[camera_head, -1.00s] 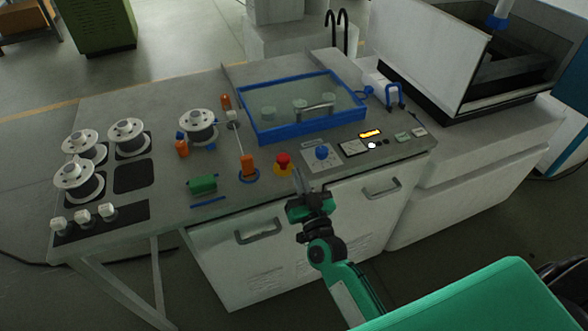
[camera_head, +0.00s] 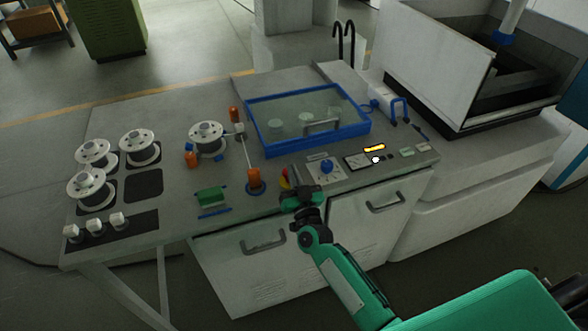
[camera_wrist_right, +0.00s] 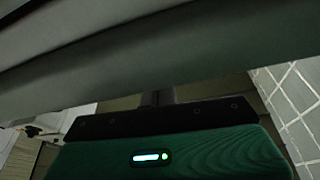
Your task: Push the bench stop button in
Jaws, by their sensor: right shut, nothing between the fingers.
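The bench stop button (camera_head: 285,172), a red cap on a yellow base, sits near the front edge of the workbench. My right gripper (camera_head: 296,184) is shut and empty. In the head view it is just right of the button and overlaps it, so part of the button is hidden. I cannot tell whether the gripper touches the button. In the right wrist view the dark fingers (camera_wrist_right: 158,97) point toward a large blurred grey surface, and the button is not seen there. My left gripper is not in view.
An orange post in a blue ring (camera_head: 256,182) and a green block (camera_head: 211,196) stand left of the button. A blue knob (camera_head: 326,167) on a white plate is to its right. A blue-framed clear cover (camera_head: 262,131) lies behind. Several spools stand at left.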

